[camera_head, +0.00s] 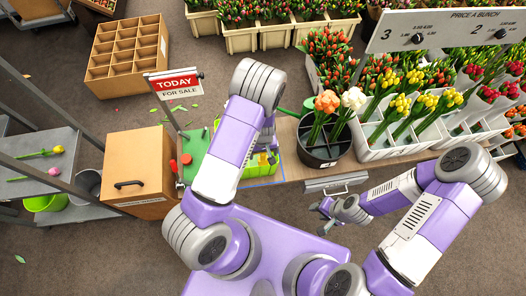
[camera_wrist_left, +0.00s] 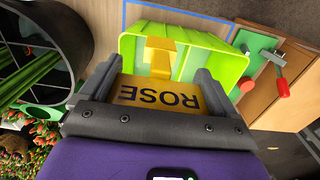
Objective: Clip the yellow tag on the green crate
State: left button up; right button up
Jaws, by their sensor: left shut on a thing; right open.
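The yellow tag (camera_wrist_left: 158,94), marked ROSE, is held between the two fingers of my left gripper (camera_wrist_left: 155,92) in the left wrist view. Its narrower clip end points at the lime-green crate (camera_wrist_left: 229,62) and overlaps the crate's near side in the picture. I cannot tell whether the clip touches or straddles the rim. In the head view the crate (camera_head: 270,171) is partly hidden behind my left arm, and my left gripper (camera_head: 266,152) is over it. My right gripper (camera_head: 330,214) is open and empty, to the right near the table's front edge.
A black pot (camera_head: 322,158) with tulips stands right of the crate. A green board with a red clamp (camera_head: 185,159) and a wooden box (camera_head: 135,165) are to the left. A sign (camera_head: 175,84) on a post rises behind. White flower bins (camera_head: 385,150) fill the right.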

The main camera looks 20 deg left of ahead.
aim_at(263, 158)
pick_arm(q)
jog(key=shift+f+b, duration=2.3)
jog(key=shift+f, duration=0.65)
jog(key=o, duration=0.8)
jog(key=shift+c, duration=0.2)
jog(key=shift+r, duration=0.1)
notch_tip(263, 158, up, 8)
jog(key=shift+f+p, duration=0.25)
jog(key=shift+p, duration=0.75)
